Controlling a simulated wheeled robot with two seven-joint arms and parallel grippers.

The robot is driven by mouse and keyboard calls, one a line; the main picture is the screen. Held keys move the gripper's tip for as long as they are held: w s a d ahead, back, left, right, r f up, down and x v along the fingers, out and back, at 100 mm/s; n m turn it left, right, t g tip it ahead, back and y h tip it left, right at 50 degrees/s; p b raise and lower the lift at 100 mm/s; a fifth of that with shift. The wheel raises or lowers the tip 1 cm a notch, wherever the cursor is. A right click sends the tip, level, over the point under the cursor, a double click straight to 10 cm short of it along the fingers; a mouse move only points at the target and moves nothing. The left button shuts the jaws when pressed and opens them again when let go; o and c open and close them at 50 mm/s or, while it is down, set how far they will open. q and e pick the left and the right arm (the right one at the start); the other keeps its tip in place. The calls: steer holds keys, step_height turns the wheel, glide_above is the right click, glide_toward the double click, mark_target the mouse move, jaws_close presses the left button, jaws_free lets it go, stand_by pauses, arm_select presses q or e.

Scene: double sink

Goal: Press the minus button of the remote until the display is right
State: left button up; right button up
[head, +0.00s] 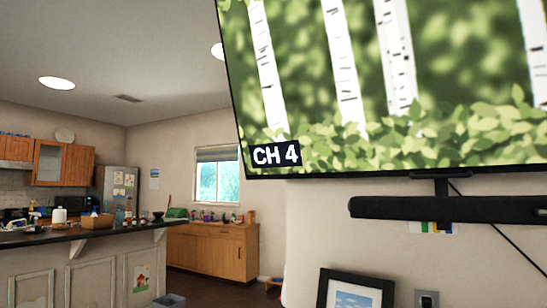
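The display is a large wall-mounted screen (370,70) at the upper right of the head view. It shows white birch trunks with green leaves, and a dark label (276,154) at its lower left reads "CH 4". The screen's top and right side run out of view. The remote and its minus button are not in view. Neither of my grippers is in view.
A black soundbar (450,208) is mounted below the screen, with a framed picture (355,290) and a wall switch (427,299) lower down. A kitchen counter (80,236) with several items stands at left. Wooden cabinets (212,250) stand under a window (217,180).

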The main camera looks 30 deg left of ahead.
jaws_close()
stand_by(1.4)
